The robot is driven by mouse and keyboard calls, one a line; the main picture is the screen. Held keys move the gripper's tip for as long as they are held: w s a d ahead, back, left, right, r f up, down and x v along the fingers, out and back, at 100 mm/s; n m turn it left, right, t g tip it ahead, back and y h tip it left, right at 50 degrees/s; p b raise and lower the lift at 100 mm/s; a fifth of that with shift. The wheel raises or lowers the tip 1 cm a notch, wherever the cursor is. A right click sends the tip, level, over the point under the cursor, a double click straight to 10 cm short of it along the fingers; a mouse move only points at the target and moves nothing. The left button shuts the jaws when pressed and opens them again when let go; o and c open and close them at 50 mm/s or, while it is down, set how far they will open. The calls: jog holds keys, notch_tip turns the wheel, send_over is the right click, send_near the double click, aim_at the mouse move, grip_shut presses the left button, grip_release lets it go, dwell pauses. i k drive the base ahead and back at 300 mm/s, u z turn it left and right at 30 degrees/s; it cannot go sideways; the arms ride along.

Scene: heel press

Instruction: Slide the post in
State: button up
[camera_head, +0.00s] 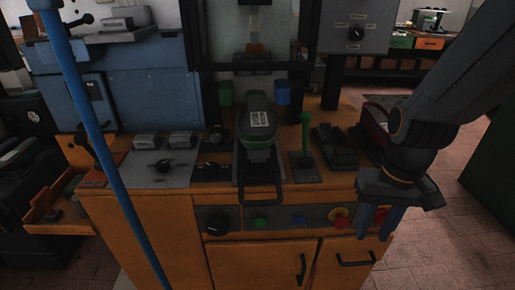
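The post (257,158) stands at the middle of the orange workbench, under the press frame. A dark shoe-like form with a white label (261,118) and a green band sits on top of it. A black loop handle (262,192) sticks out at the front, over the bench's front edge. My gripper (379,222) is at the right, in front of the bench's right end, pointing down. Its two blue fingers are apart with nothing seen between them. It is well to the right of the handle and touches nothing that I can make out.
A green upright lever (305,135) stands just right of the post. The front panel carries knobs and buttons, with a red-and-yellow button (340,217) near my gripper. A blue slanted pole (92,130) crosses the left. Floor at the right is free.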

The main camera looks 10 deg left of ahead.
aim_at(255, 166)
jog(key=k, duration=1.1)
jog(key=z, duration=0.35)
jog(key=i, duration=0.65)
jog(key=u, duration=0.25)
